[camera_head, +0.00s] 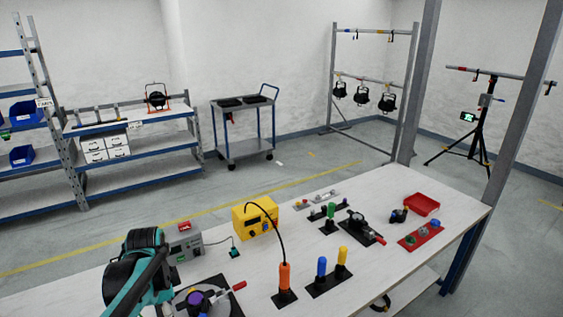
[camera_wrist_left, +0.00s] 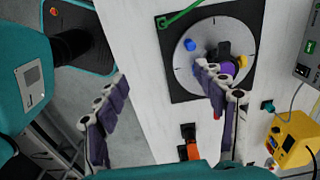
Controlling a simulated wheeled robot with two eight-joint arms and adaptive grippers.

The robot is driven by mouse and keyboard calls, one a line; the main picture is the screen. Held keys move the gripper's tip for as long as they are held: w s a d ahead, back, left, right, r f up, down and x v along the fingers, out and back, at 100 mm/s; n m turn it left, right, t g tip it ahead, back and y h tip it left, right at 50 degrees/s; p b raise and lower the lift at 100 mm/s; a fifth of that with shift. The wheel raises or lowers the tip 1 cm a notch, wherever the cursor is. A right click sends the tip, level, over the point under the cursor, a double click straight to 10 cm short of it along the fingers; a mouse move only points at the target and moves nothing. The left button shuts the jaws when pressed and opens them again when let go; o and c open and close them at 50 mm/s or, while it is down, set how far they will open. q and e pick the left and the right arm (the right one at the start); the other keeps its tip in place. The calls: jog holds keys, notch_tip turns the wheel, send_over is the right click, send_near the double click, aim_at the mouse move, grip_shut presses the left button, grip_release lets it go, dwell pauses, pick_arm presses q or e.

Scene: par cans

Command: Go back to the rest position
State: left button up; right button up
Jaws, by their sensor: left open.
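My left gripper (camera_wrist_left: 163,78) is open in the left wrist view, its two purple-grey fingers spread wide with nothing between them. Its right finger overlaps the near edge of a grey round dial (camera_wrist_left: 188,72) on a black plate; I cannot tell the gap. Blue, yellow, purple and black parts show on the dial. In the head view my left arm (camera_head: 137,268), teal and black, is at the lower left over the table edge, and its fingers cannot be made out. The dial's purple part (camera_head: 194,299) shows just right of it. My right gripper is not in view.
On the white table (camera_head: 330,245) stand a grey power unit (camera_head: 186,245), a yellow box (camera_head: 254,221), an orange-handled tool (camera_head: 285,278), blue and yellow handles, and a red tray (camera_head: 421,204). Shelves, a cart (camera_head: 243,130) and a lamp rack stand behind, beyond open floor.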

pick_arm(q)
jog(key=s+d+r+n+t, duration=0.2)
jog(key=s+d+n+t, duration=0.5)
jog(key=s+d+n, duration=0.3)
jog(key=shift+s+d+n, duration=0.3)
jog(key=shift+n, duration=0.5)
